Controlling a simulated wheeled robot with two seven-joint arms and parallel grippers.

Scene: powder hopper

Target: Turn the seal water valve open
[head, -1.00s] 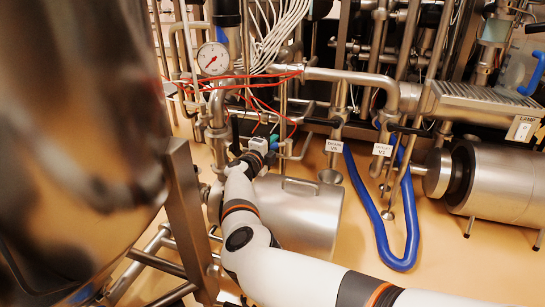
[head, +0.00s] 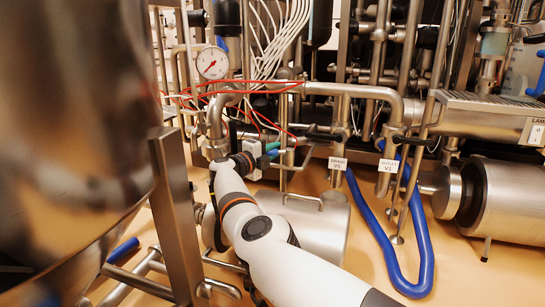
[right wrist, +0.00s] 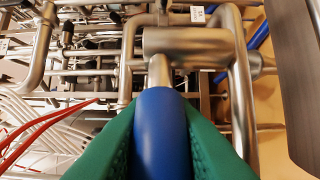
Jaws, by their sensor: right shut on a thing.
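The seal water valve's blue lever handle (right wrist: 160,135) shows in the right wrist view, running up to a bare metal stem at a steel pipe body (right wrist: 190,48). My right gripper (right wrist: 160,130) has its green fingers pressed on both sides of this handle. In the head view my right gripper (head: 272,151) is at the pipework below the gauge, with only a little green and blue showing at its tip. The valve body is mostly hidden there by the gripper and pipes. My left gripper is not in view.
A dial gauge (head: 212,62) and red wires (head: 245,90) are close above the gripper. A steel cylinder (head: 315,225) lies behind my right arm. A blue hose (head: 385,255) hangs to the right, near tags reading drain and outlet. A large steel vessel (head: 70,120) fills the left.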

